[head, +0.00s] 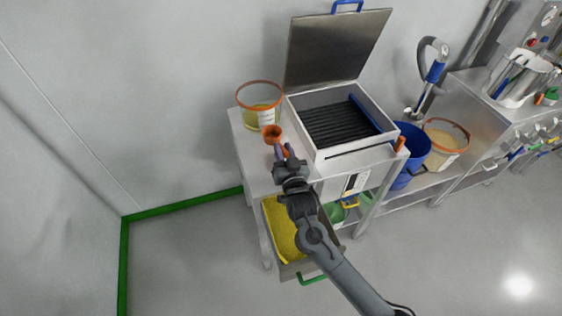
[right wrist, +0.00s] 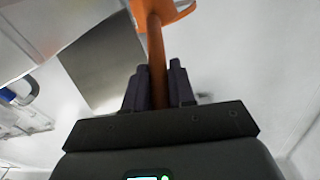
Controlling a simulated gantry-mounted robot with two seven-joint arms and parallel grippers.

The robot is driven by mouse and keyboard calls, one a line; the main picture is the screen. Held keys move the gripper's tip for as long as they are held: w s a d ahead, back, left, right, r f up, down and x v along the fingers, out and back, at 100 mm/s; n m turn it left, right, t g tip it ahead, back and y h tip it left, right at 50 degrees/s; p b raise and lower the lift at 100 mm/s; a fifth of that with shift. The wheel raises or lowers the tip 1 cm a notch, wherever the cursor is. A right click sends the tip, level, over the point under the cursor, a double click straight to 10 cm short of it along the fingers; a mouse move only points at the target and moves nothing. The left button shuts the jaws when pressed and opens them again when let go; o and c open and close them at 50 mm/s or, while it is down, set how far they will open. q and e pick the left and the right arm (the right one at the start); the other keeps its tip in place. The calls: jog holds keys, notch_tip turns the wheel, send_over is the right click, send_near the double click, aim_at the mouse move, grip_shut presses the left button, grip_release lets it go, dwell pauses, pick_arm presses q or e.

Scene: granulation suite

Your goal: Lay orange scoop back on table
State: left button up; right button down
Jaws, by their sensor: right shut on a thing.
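The orange scoop (head: 271,133) is in my right gripper (head: 281,153), over the left part of the metal table (head: 252,163). In the right wrist view the scoop's handle (right wrist: 156,62) stands between the two dark fingers of the right gripper (right wrist: 159,85), which are shut on it. The scoop's bowl is cut off at the top of that view. I cannot tell whether the scoop touches the table. My left gripper is in neither view.
A clear bucket with an orange rim (head: 260,94) stands at the table's back left. An open metal box (head: 310,112) with black slats and a raised lid fills the right side. A yellow-filled drawer (head: 280,228) juts out below. A blue bucket (head: 411,150) stands to the right.

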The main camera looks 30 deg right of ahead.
jog(key=shift+w+a+f, duration=0.2)
jog(key=shift+w+a, duration=0.05)
notch_tip(320, 180, down, 4)
jog(key=shift+r+b, duration=0.2)
jog(key=shift+b, duration=0.4)
jog(key=shift+f, duration=0.25)
jog(key=c, duration=0.9)
grip_release()
jog(key=shift+c, duration=0.2)
